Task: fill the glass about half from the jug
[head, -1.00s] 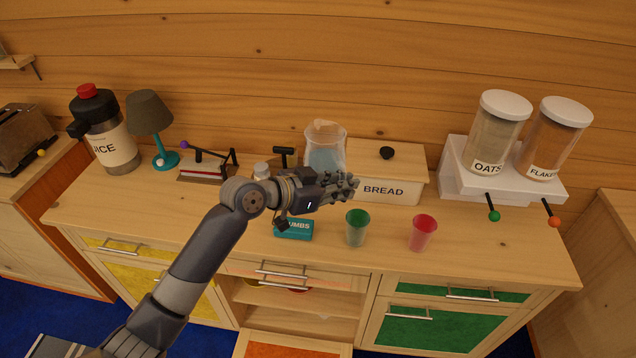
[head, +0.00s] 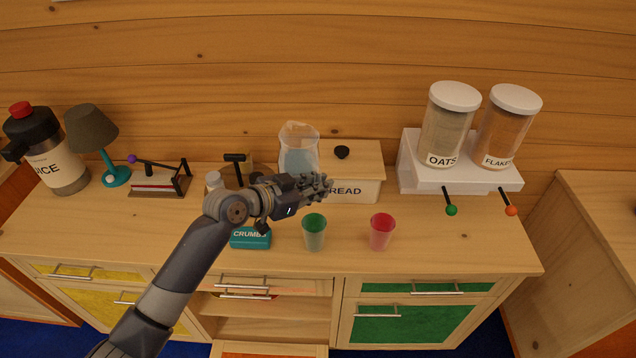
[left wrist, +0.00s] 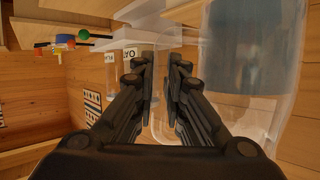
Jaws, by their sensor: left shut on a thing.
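The clear jug (head: 299,148) with pale bluish liquid is near the back of the counter, partly behind my left gripper (head: 316,184). In the left wrist view the jug (left wrist: 262,65) fills the right side, and my left gripper (left wrist: 160,85) is shut on its clear handle. The jug looks about upright; its base is hidden by the gripper, so I cannot tell its height above the counter. A green glass (head: 314,235) stands in front of the gripper, and a red glass (head: 382,233) stands to its right. My right gripper is out of view.
The bread box (head: 362,190) is behind and right of the gripper. The teal crumbs box (head: 250,239) lies left of the green glass. Oats (head: 446,125) and flakes (head: 505,128) jars stand on a white riser (head: 412,172).

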